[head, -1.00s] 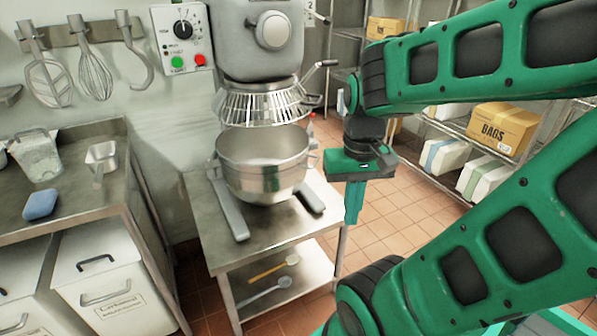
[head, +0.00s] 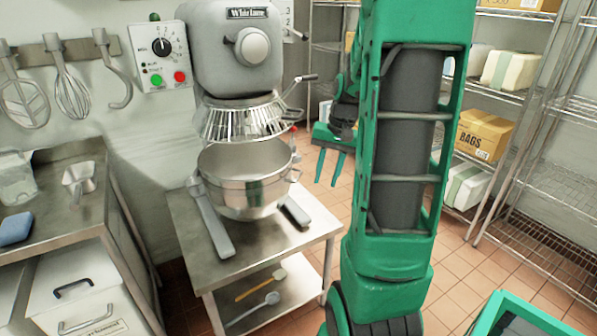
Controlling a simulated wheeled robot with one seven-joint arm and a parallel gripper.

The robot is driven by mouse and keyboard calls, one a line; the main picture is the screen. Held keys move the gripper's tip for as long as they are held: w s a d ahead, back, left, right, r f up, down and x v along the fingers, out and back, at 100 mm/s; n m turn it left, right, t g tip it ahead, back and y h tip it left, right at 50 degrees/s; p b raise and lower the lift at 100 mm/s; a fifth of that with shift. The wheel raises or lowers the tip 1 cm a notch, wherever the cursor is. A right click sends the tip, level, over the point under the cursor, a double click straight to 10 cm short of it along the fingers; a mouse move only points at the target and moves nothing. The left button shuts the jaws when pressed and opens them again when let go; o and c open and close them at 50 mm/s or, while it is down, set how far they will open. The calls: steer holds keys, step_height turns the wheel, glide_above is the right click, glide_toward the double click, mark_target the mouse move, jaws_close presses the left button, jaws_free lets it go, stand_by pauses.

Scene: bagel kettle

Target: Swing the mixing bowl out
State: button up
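The steel mixing bowl (head: 247,190) sits in the yoke arms of the grey stand mixer (head: 236,50), under its wire guard (head: 244,119), on a steel table. The bowl is upright and its top is open. My gripper (head: 328,169) hangs to the right of the bowl, apart from it, with two green fingers pointing down. The fingers show a gap between them and hold nothing that I can see. A crank handle (head: 303,79) sticks out at the mixer's right, above the gripper. My green arm hides part of the shelving behind.
The steel mixer table (head: 190,214) has a lower shelf with two utensils. A side counter (head: 50,190) with a blue sponge and lidded bins stands at left. Wire shelves with boxes (head: 481,135) stand at right. The tiled floor between is partly clear.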

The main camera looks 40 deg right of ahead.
mark_target(299, 175)
steer(key=w+d+f+m+t, duration=0.15)
steer(key=w+d+f, duration=0.35)
steer(key=d, duration=0.5)
steer(key=shift+m+g, duration=0.25)
steer(key=shift+w+a+f, duration=0.3)
steer(key=shift+w+a, duration=0.7)
steer(key=shift+w, duration=0.65)
steer(key=shift+w+a+f, duration=0.3)
steer(key=shift+w+a, duration=0.65)
steer(key=shift+w, duration=0.75)
steer(key=shift+w+a+f, duration=0.3)
steer(key=shift+w+a, duration=0.7)
steer(key=shift+w, duration=0.65)
jaws_close()
